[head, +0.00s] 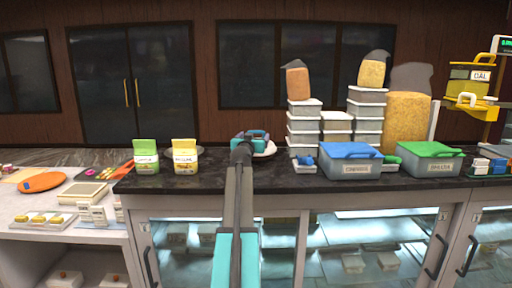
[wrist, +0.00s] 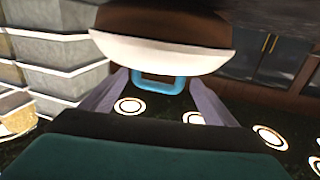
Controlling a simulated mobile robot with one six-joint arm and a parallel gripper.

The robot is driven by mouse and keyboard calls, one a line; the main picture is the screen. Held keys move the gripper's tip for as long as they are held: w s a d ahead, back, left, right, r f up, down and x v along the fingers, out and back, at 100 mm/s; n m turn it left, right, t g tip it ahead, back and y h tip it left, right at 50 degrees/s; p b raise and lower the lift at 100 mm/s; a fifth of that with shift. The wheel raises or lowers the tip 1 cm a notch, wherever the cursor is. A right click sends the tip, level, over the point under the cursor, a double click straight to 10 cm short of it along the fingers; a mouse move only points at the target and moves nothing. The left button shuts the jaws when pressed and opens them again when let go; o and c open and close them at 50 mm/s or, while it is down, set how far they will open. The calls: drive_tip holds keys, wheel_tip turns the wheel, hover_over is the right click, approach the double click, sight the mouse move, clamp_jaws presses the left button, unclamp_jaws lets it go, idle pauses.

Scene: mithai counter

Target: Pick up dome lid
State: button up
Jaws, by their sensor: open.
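The dome lid (wrist: 160,52) shows in the wrist view as a pale, curved shape with a blue loop handle (wrist: 160,88). A brown round piece (wrist: 165,22) adjoins its pale rim. My gripper (wrist: 158,82) is open, with one grey finger on each side of the handle. I cannot tell whether the fingers touch it. In the head view my gripper (head: 250,135) is over the dark counter, and a pale edge of the lid (head: 270,149) shows beside it. My arm hides most of the lid there.
Stacked white-lidded containers (head: 304,128) stand just right of my gripper. A blue-lidded bin (head: 348,168) and a green-lidded bin (head: 430,166) stand farther right on the dark counter (head: 210,181). Green (head: 146,163) and yellow (head: 185,162) boxes stand left, with clear counter between them and my arm.

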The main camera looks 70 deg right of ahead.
drive_tip(key=shift+c, duration=0.3)
drive_tip(key=c, duration=1)
drive_tip(key=shift+r, duration=0.1)
drive_tip(key=shift+c, duration=0.2)
wheel_tip(320, 180, up, 18)
drive_tip(key=b, duration=0.4)
